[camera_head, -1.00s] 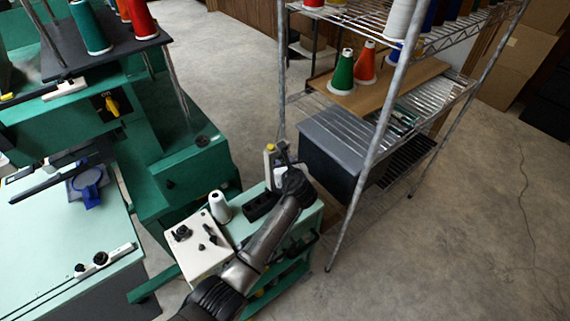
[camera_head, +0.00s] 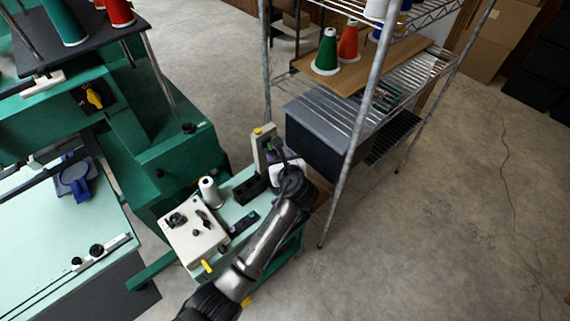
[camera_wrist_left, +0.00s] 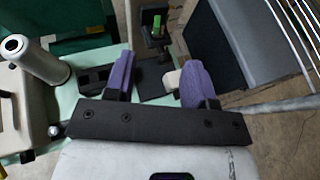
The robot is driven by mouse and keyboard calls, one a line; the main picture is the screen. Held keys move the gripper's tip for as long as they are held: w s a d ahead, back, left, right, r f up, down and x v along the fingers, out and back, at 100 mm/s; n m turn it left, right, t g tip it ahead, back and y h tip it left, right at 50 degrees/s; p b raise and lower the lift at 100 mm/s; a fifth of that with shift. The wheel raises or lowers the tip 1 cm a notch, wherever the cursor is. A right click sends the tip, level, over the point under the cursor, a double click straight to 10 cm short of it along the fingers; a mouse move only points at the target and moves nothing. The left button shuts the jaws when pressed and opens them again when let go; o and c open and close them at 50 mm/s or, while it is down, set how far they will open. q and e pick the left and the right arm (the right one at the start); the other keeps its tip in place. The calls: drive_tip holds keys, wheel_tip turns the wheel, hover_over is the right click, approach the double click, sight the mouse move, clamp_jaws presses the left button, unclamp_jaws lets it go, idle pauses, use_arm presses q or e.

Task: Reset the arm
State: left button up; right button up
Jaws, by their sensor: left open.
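My left arm reaches up from the bottom of the head view. Its gripper (camera_head: 281,160) is over the far right end of a green cart (camera_head: 232,205), beside a pale upright post (camera_head: 262,150), and is partly hidden by my wrist. In the left wrist view the two purple fingers of the gripper (camera_wrist_left: 158,78) stand wide apart with nothing held between them. A dark stand with a green top (camera_wrist_left: 157,30) shows beyond the gap. A small white piece (camera_wrist_left: 173,80) is close to the right finger; I cannot tell if they touch. My right gripper is not in view.
A wire shelf (camera_head: 400,85) with a grey-lidded dark bin (camera_head: 318,150) stands close right of the gripper. A green machine (camera_head: 150,160) is at left. Floor at right is clear.

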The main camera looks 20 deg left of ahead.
use_arm(q)
drive_tip(key=shift+p+v, duration=0.3)
drive_tip(key=shift+v, duration=2.35)
